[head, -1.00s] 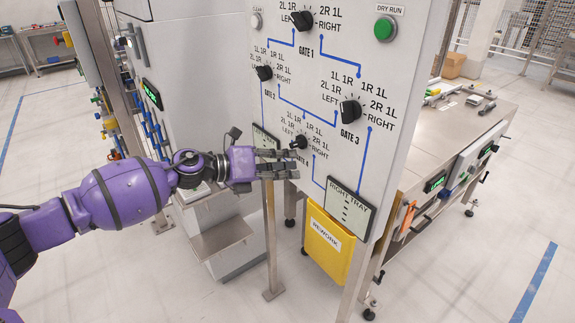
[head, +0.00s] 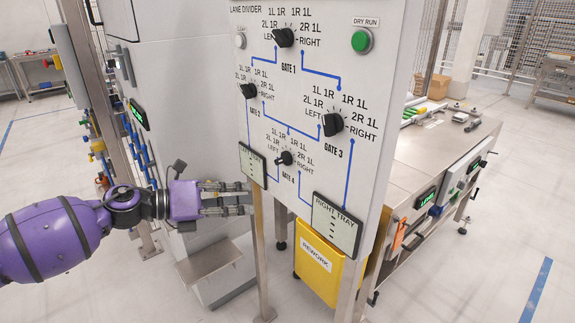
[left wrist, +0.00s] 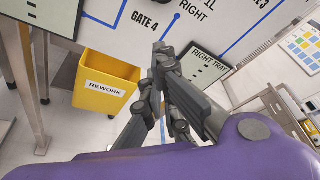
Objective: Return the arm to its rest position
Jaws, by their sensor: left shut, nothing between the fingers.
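My left arm comes in from the left in the head view, purple with dark joints. Its gripper (head: 247,199) is shut and empty, in front of the lower left of the white lane divider panel (head: 300,75). The fingers lie over the lower part of the left tray display (head: 252,163); I cannot tell any contact. The gate 4 knob (head: 286,158) is up and right of the fingertips, apart from them. In the left wrist view the dark fingers (left wrist: 160,60) are close together, with the panel behind. My right gripper is not in view.
The right tray display (head: 337,222) sits low on the panel. A steel post (head: 259,260) stands under the panel's left edge. A steel workbench (head: 440,155) stands at right.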

